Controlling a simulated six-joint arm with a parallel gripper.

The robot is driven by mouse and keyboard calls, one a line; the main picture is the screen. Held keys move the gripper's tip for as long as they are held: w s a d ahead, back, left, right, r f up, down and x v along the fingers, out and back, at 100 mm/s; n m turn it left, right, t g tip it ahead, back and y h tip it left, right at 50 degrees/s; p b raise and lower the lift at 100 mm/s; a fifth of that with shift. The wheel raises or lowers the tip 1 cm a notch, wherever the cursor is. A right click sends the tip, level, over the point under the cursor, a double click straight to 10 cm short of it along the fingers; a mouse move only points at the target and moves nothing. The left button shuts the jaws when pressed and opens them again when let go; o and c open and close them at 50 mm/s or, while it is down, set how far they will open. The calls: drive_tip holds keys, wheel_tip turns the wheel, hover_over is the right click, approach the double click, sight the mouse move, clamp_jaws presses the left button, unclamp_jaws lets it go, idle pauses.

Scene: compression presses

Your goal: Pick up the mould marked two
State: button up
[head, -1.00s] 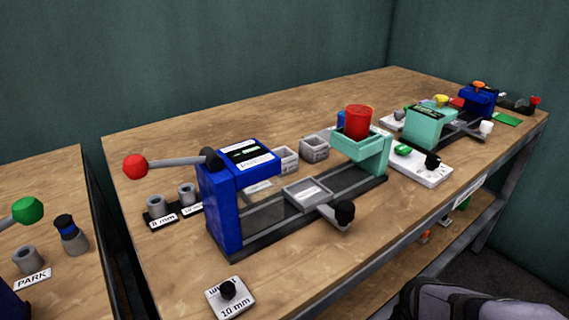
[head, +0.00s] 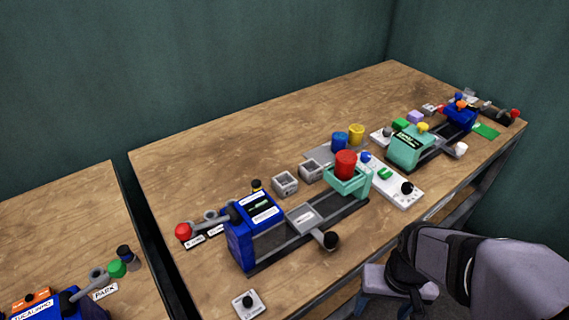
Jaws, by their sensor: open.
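Two small grey open-topped moulds stand side by side on the table behind the nearest press, a left one (head: 285,183) and a right one (head: 310,171). Their markings are too small to read, so I cannot tell which is marked two. A grey tray-like piece with a pale label (head: 303,217) lies on the press rails. My gripper (head: 386,307) is at the bottom right, in front of the table edge, seen from above and partly cut off. It looks open and empty, well apart from both moulds.
The table's back left is clear.

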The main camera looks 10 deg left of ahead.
wheel_tip(320, 180, up, 33)
drive_tip(key=p, duration=3.1)
drive_tip(key=n+t+y+b, duration=0.1)
drive_tip(key=n+b, duration=0.8)
drive_tip(key=b, duration=1)
hover_over(285, 179)
drive_tip(key=s, duration=0.3)
wheel_tip(285, 179, down, 21)
drive_tip(key=shift+w+d+f+p, duration=0.1)
drive_tip(key=shift+f+p, duration=0.65)
drive_tip(key=shift+f, duration=1.15)
drive_tip(key=shift+w+d+f+p, duration=0.1)
drive_tip(key=shift+f+p, duration=0.65)
drive_tip(key=shift+f, duration=1.15)
drive_tip(key=shift+c, duration=0.3)
